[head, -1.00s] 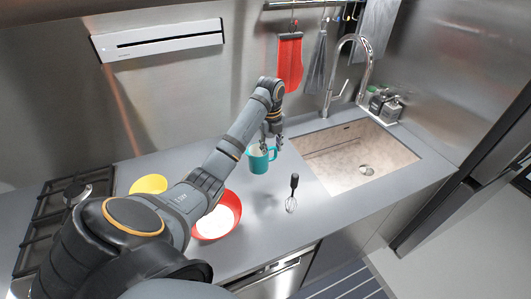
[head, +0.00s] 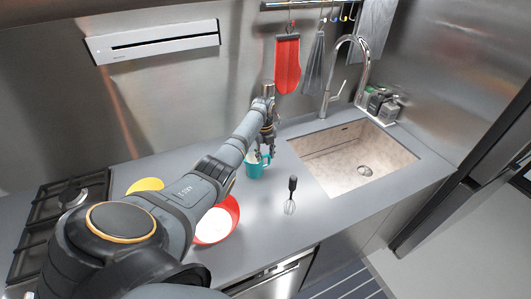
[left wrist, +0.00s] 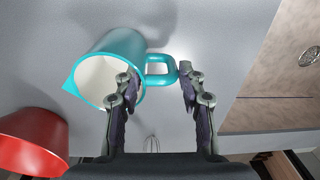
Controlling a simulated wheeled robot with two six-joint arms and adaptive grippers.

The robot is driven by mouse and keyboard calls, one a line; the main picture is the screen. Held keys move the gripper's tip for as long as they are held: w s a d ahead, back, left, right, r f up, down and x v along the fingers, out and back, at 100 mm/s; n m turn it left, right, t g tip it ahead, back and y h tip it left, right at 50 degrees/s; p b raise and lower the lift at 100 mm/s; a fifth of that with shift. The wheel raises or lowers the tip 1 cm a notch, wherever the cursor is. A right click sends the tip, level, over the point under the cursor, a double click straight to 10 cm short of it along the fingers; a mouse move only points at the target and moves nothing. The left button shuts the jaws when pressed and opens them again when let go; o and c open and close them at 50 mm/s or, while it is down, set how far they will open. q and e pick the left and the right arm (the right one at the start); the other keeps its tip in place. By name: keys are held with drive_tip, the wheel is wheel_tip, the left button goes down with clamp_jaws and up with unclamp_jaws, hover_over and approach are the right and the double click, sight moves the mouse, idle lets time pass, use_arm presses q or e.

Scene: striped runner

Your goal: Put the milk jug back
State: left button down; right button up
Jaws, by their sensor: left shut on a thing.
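The milk jug (head: 256,168) is teal with a pale inside and stands upright in the head view, left of the sink. In the left wrist view the jug (left wrist: 120,45) shows its spout to the left and its handle to the right. My left gripper (head: 265,152) reaches it from above and is shut on it at the handle side. In the left wrist view the fingers of the gripper (left wrist: 160,82) are on either side of the handle, one over the jug's mouth. I cannot tell whether the jug's base touches the counter. My right gripper is not in view.
A red bowl (head: 231,211) with white inside and a yellow bowl (head: 147,184) are to the left, partly behind my arm. A whisk (head: 291,195) is in front right of the jug. The sink (head: 345,160) is to the right, the hob (head: 60,210) far left.

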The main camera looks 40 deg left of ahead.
use_arm(q)
drive_tip(key=c, duration=0.8)
unclamp_jaws()
drive_tip(key=r+b, duration=0.3)
drive_tip(key=r, duration=0.9)
drive_tip(key=shift+s, duration=0.2)
